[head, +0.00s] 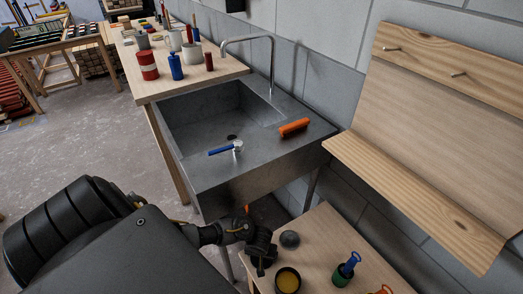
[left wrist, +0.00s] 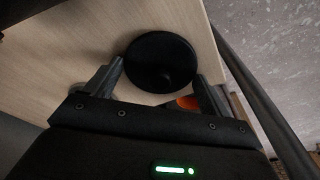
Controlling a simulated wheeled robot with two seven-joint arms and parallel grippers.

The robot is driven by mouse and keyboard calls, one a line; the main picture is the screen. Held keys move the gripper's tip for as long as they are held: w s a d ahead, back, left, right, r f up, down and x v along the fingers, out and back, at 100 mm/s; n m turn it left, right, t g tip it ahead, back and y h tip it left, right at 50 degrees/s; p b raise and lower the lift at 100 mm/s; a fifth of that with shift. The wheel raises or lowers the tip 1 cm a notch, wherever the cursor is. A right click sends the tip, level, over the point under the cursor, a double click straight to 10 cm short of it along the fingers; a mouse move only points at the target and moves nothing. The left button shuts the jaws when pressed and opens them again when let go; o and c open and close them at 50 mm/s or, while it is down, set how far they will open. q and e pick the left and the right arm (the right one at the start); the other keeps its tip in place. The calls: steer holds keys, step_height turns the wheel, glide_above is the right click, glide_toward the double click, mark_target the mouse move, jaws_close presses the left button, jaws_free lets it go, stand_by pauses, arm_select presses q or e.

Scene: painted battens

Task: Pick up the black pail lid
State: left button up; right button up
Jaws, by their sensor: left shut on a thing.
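The black pail lid (left wrist: 160,62) is a dark round disc in the left wrist view. It sits between the two fingers of my left gripper (left wrist: 160,82), which is shut on it. In the head view my left gripper (head: 261,258) is at the left edge of the small wooden table (head: 325,238). My right gripper is in neither view.
A grey sink (head: 210,180) stands behind, with a wooden shelf (head: 430,190) at right.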

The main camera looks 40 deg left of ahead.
arm_select(q)
steer(key=shift+r, duration=0.5)
step_height(320, 180, up, 3)
steer(key=shift+d+f+p, duration=0.1)
steer(key=shift+p, duration=0.85)
steer(key=s+d+r+p, duration=0.2)
steer(key=s+d+r, duration=0.7)
steer(key=s, duration=0.1)
steer(key=shift+d, duration=0.25)
